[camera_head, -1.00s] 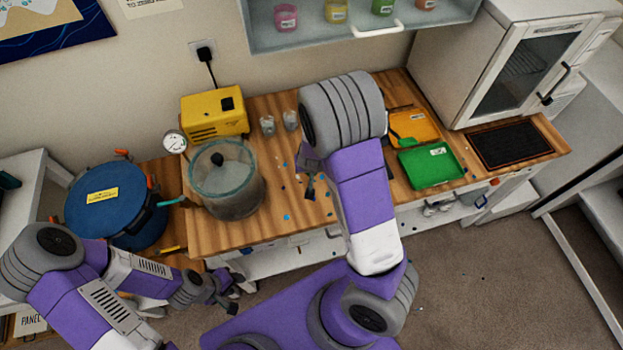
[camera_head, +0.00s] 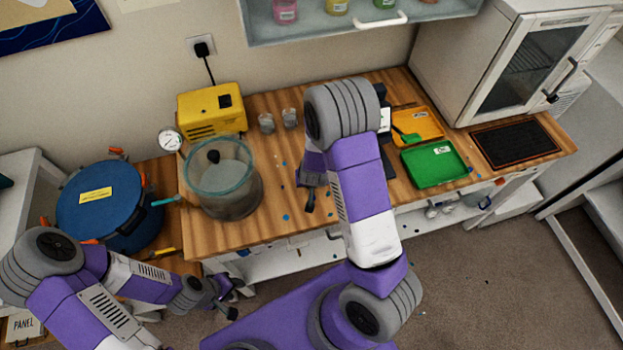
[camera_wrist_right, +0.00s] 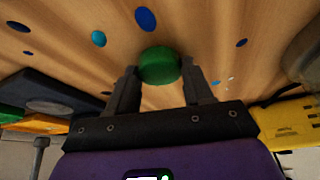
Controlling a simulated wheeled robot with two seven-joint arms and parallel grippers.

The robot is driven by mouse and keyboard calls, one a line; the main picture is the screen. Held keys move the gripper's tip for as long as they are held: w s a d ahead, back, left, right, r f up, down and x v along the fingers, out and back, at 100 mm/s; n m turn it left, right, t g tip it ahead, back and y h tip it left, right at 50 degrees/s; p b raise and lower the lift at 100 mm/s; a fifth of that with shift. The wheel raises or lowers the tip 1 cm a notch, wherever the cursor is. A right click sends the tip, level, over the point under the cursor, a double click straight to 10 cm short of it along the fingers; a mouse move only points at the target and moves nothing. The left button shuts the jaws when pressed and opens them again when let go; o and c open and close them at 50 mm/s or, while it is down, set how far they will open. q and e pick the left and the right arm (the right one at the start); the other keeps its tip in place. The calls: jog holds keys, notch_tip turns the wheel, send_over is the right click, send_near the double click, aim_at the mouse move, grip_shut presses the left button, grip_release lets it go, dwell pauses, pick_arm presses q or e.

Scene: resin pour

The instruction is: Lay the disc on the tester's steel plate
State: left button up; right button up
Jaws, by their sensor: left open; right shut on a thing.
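A green disc (camera_wrist_right: 159,65) sits between the fingertips of my right gripper (camera_wrist_right: 160,82), which is shut on it just above the wooden bench in the right wrist view. The tester is a dark device with a round grey steel plate (camera_wrist_right: 58,105) at the left of that view, apart from the disc. In the head view the tester (camera_head: 388,158) is mostly hidden behind my right arm. My right gripper (camera_head: 310,198) shows partly there, over the middle of the bench; the disc cannot be made out. My left gripper (camera_head: 228,302) is open and empty, low in front of the bench.
A glass-lidded chamber (camera_head: 222,190) and a yellow machine (camera_head: 212,112) stand left of my right gripper. Two small cups (camera_head: 278,121) stand behind it. A green tray (camera_head: 434,164) and orange tray (camera_head: 418,124) lie right of the tester. Small coloured spots dot the bench.

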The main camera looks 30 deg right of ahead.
jog(key=o, duration=1)
jog(key=shift+f, duration=0.1)
